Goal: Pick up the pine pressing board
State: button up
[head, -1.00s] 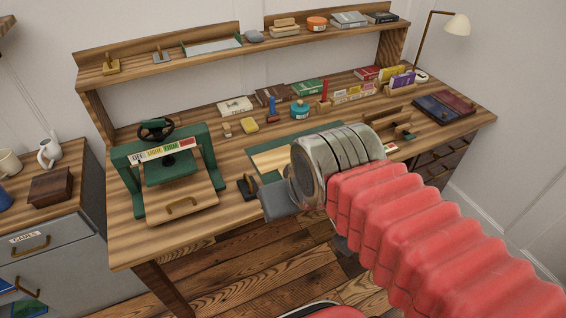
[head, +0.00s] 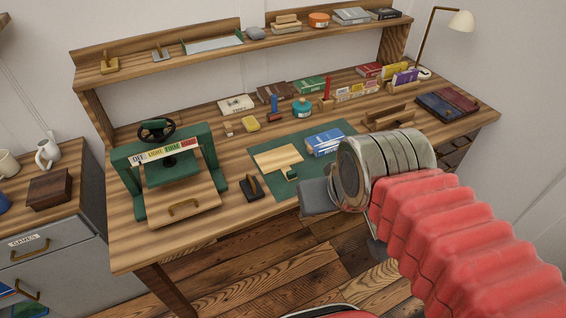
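A pale, flat wooden board (head: 277,158), which looks like the pine pressing board, lies on the left part of the green mat (head: 303,184) on the desk. A small green object (head: 291,174) sits at its lower right edge. My gripper (head: 317,197) is a dark grey block beyond the metal wrist, to the right of and nearer than the board, over the mat's front edge. It appears apart from the board. Its fingers are not clear, so I cannot tell whether it is open or shut.
A blue box (head: 325,143) lies on the mat right of the board. A green press (head: 168,172) with a wooden board stands at left. A dark-based tool (head: 251,188) sits left of the mat.

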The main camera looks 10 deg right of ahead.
aim_at(281, 158)
jog(key=u, duration=0.05)
jog(key=i, duration=0.75)
jog(key=z, duration=0.05)
jog(key=k, duration=0.5)
jog(key=z, duration=0.7)
jog(key=i, duration=0.4)
jog(key=z, duration=0.05)
